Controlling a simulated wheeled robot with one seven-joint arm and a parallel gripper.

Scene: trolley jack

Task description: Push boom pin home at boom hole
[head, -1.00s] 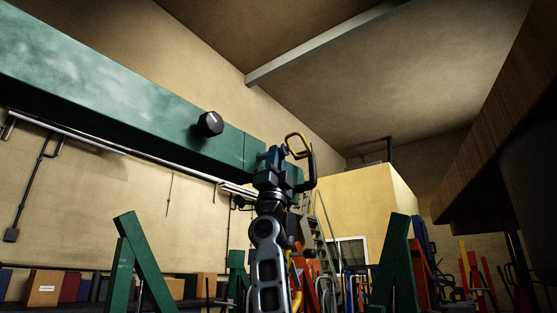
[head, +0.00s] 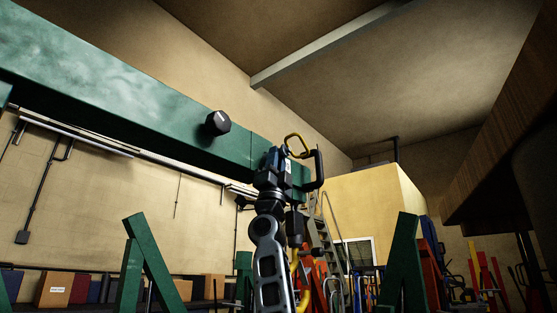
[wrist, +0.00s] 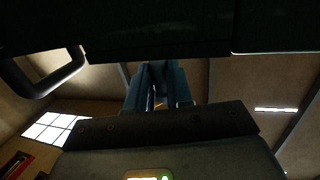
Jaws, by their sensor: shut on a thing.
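The green boom (head: 120,95) slants from upper left to its end near the middle of the head view. My gripper (head: 284,156) is up against that end. It is shut on what looks like the boom pin, whose yellow loop (head: 296,138) shows above the fingers. In the wrist view my blue fingers (wrist: 158,90) rise to the dark underside of the boom (wrist: 120,35), with a small yellow spot between them. The pin's shaft and the boom hole are hidden, so I cannot tell how deep the pin sits.
A black knob (head: 218,123) sticks out of the boom's side. A dark loop handle (head: 319,168) stands beside my gripper. Green legs (head: 140,260) (head: 402,260) stand lower down. A brown wooden edge (head: 490,150) juts in at right.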

